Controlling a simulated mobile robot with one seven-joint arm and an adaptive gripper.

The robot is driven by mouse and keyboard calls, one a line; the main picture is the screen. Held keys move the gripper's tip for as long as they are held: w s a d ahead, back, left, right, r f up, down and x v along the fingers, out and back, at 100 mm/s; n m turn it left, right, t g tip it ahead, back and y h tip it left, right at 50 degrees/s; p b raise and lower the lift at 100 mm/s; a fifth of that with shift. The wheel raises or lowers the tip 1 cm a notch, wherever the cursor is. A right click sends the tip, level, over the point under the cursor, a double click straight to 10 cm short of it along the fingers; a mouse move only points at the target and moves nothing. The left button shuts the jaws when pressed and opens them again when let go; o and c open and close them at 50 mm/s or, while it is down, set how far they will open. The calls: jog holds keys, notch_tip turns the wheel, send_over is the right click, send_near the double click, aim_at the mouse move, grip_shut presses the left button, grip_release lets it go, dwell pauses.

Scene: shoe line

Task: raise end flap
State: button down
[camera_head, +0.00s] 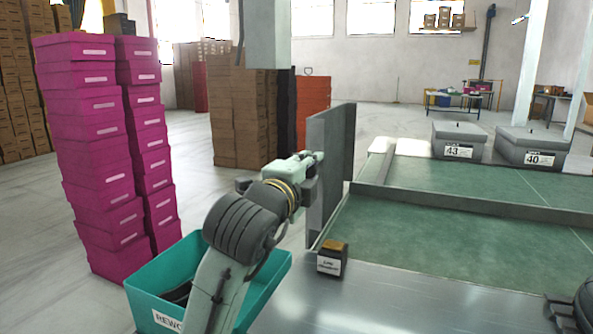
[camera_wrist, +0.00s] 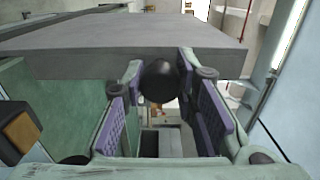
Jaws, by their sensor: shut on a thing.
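The end flap (camera_head: 337,150) is a grey panel at the near left end of the green-topped line. It stands upright, rising above the line's surface. In the wrist view the flap (camera_wrist: 120,42) spans the upper part of the picture. A round black knob (camera_wrist: 160,80) sits at the flap's edge. My gripper (camera_head: 316,158) is at the flap's left side. In the wrist view my gripper (camera_wrist: 166,95) has its purple-padded fingers on either side of the knob and is shut on it. The head view hides the knob.
A teal bin (camera_head: 272,275) stands below my arm. Stacked magenta boxes (camera_head: 95,150) rise at the left. A small labelled block (camera_head: 332,260) sits on the metal top by the flap. Grey boxes (camera_head: 458,140) stand at the line's back. Its green surface (camera_head: 430,235) is clear.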

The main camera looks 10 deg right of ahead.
jog(key=shift+s+d, duration=0.2)
dwell(0.3)
jog(key=c, duration=1.5)
grip_release()
jog(key=shift+d, duration=0.1)
jog(key=shift+c, duration=0.2)
jog(key=o, duration=0.3)
jog(key=v, duration=1.2)
